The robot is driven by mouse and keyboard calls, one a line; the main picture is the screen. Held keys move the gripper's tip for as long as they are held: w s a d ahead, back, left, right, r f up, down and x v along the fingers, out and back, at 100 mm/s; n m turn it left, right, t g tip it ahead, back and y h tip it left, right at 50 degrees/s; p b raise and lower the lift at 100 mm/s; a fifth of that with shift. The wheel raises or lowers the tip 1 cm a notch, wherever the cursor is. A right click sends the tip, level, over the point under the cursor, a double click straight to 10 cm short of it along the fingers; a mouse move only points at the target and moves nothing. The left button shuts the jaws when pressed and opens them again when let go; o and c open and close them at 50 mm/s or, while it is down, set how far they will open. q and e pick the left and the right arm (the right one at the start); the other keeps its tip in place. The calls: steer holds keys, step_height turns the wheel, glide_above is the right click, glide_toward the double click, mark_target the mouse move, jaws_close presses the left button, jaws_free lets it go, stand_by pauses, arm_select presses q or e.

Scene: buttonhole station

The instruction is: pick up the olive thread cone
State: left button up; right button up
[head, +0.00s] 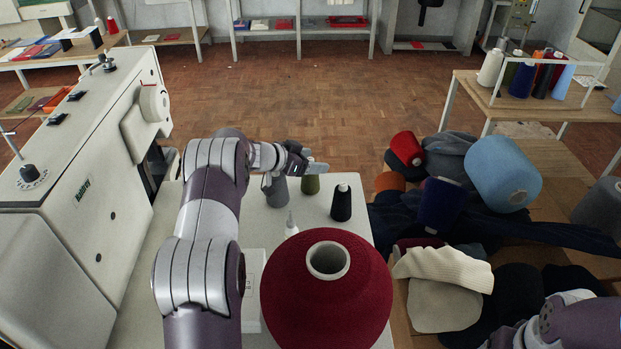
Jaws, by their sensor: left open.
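The olive thread cone (311,184) stands upright on the white machine table (255,225), between a grey cone (276,191) and a black cone (341,204). My left gripper (297,158) is open, just left of and above the olive cone's top. It partly overlaps the tops of the grey and olive cones in the head view. I cannot tell whether it touches either. My right arm shows at the bottom right corner; its gripper is not in view.
A large dark red yarn cone (325,300) stands at the table's front, with a small white bottle (291,228) behind it. The sewing machine (85,180) is at left. Cones and knitwear crowd the wooden table at right. A rack (540,104) at back right holds several cones.

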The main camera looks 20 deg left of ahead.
arm_select(q)
jaws_close()
